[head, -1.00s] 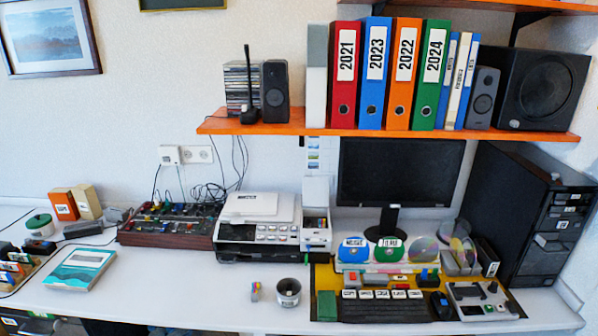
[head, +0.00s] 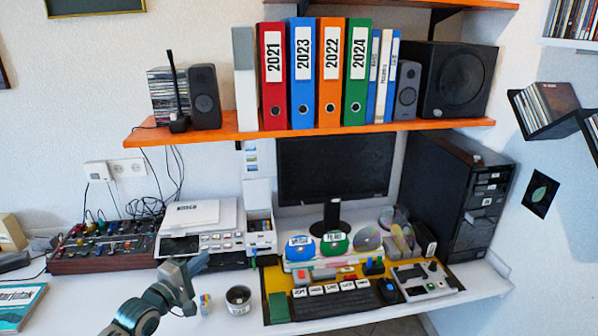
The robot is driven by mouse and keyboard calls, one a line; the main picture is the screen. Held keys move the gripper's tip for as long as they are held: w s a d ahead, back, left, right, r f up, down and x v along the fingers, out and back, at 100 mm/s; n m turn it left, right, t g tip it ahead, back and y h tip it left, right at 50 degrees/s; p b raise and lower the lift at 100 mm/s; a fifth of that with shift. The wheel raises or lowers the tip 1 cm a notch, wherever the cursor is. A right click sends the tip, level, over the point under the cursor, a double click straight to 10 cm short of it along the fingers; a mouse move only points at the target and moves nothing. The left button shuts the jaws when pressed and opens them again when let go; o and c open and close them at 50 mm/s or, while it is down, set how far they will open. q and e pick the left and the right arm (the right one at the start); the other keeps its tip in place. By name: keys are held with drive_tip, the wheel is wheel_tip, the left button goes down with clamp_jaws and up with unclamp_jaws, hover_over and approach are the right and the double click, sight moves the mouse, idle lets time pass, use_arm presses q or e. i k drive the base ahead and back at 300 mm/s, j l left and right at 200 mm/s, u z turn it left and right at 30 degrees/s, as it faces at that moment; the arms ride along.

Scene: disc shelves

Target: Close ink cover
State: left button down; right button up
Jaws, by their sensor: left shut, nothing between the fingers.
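The printer (head: 198,240) stands on the white desk, left of the monitor, with a white top and a dark base. At its right side is the ink compartment (head: 261,226), with small coloured spots inside. The ink cover (head: 257,193), a white panel, stands upright at the back of this compartment, so it is open. My left gripper (head: 197,264) is in front of the printer's lower left part, shut and empty. It is apart from the cover, lower and to the left. My right gripper is out of view.
A dark cup (head: 238,299) and small coloured items (head: 206,304) stand on the desk before the printer. A mixer (head: 103,246) is to the left. A keyboard (head: 335,301) and disc stand are to the right. The orange shelf (head: 310,133) hangs above.

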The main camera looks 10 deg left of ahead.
sight(257, 193)
drive_tip(key=i+j+z, duration=0.15)
drive_tip(key=j+z, duration=0.25)
drive_tip(key=j, duration=0.3)
drive_tip(key=i+j+z, duration=0.1)
drive_tip(key=j+z, duration=0.3)
drive_tip(key=j, duration=0.35)
drive_tip(key=j+z, duration=0.35)
drive_tip(key=j, duration=0.35)
drive_tip(key=k+j, duration=0.1)
drive_tip(key=j, duration=0.55)
drive_tip(key=k+j, duration=0.1)
drive_tip(key=j, duration=0.5)
drive_tip(key=i+z, duration=0.05)
